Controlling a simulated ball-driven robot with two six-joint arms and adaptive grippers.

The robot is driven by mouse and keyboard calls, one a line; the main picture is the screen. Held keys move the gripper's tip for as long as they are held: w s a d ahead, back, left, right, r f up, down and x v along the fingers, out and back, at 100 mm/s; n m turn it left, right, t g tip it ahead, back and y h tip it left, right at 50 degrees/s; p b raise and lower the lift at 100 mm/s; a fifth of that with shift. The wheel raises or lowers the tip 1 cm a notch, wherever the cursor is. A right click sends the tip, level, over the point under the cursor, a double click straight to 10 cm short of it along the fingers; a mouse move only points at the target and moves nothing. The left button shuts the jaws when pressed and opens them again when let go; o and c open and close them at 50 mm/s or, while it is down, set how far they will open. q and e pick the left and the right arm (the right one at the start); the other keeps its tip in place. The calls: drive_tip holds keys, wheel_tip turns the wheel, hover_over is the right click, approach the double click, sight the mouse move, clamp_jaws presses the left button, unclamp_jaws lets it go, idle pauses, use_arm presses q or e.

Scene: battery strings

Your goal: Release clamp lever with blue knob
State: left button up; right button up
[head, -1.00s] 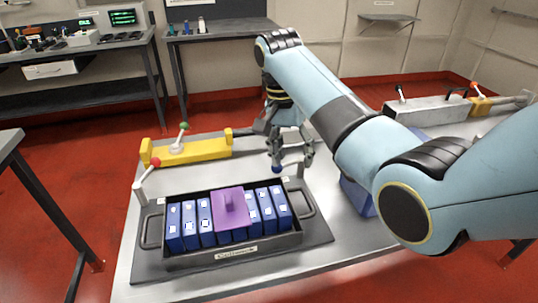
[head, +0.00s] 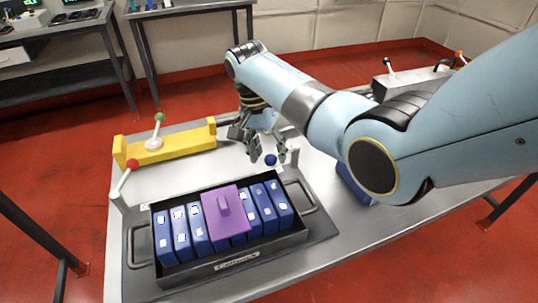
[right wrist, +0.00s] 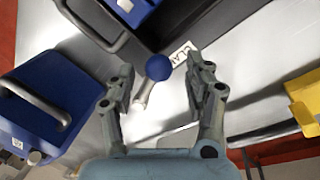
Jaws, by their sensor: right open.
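The blue knob (head: 270,159) tops the clamp lever behind the right rear corner of the black battery tray (head: 297,237). In the right wrist view the blue knob (right wrist: 158,67) sits between and slightly beyond my fingertips, and its pale lever (right wrist: 142,97) runs back between the fingers. My right gripper (head: 268,156) is open around the knob, with no finger clearly touching it; it also shows in the right wrist view (right wrist: 160,82). A second lever with a red knob (head: 132,164) stands at the tray's left rear corner. My left gripper is not in view.
Blue battery modules (head: 182,234) and a purple block (head: 225,214) fill the tray. A yellow fixture with a green-knobbed lever (head: 159,118) stands at the back left of the table (head: 330,215). A blue case (right wrist: 45,100) lies close to the gripper.

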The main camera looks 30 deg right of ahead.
drive_tip(key=shift+s+d+f, duration=0.1)
drive_tip(key=shift+s+f, duration=0.1)
drive_tip(key=shift+f, duration=0.55)
drive_tip(key=c, duration=0.6)
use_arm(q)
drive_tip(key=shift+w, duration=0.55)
use_arm(e)
clamp_jaws()
